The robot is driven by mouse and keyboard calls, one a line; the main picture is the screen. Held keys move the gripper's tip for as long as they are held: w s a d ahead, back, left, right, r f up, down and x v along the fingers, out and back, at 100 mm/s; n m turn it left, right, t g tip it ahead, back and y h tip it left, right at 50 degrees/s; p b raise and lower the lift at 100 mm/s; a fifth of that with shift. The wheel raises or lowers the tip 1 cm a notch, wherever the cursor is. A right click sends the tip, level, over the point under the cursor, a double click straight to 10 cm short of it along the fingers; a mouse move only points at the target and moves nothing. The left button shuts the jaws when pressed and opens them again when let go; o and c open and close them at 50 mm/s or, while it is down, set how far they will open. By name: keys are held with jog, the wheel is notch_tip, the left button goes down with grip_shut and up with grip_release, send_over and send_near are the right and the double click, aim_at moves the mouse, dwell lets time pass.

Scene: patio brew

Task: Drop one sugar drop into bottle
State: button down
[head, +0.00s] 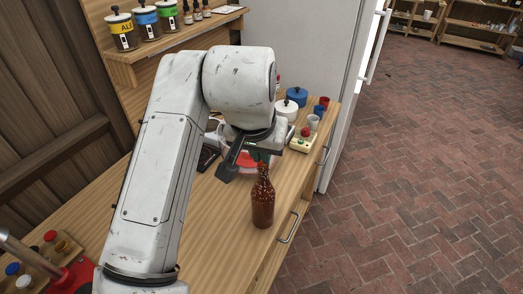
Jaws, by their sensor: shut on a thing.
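A brown-red glass bottle (263,203) stands upright on the wooden counter, right of the picture's middle. My gripper (246,164) is at the bottle's neck height, at and slightly left of its top in the picture. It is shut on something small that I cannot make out. I cannot tell whether it is directly over the bottle's mouth or beside it. No sugar drop can be picked out in this view.
A red-and-white dish, partly hidden, sits behind my gripper. Labelled jars (122,31) stand on the shelf.

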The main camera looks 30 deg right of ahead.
jog(key=c, duration=1.2)
grip_release()
jog(key=shift+o, duration=0.2)
jog(key=b+v, duration=0.1)
jog(key=v, duration=0.9)
jog(key=shift+r, duration=0.35)
jog(key=shift+s+a, duration=0.1)
jog(key=shift+s, duration=0.05)
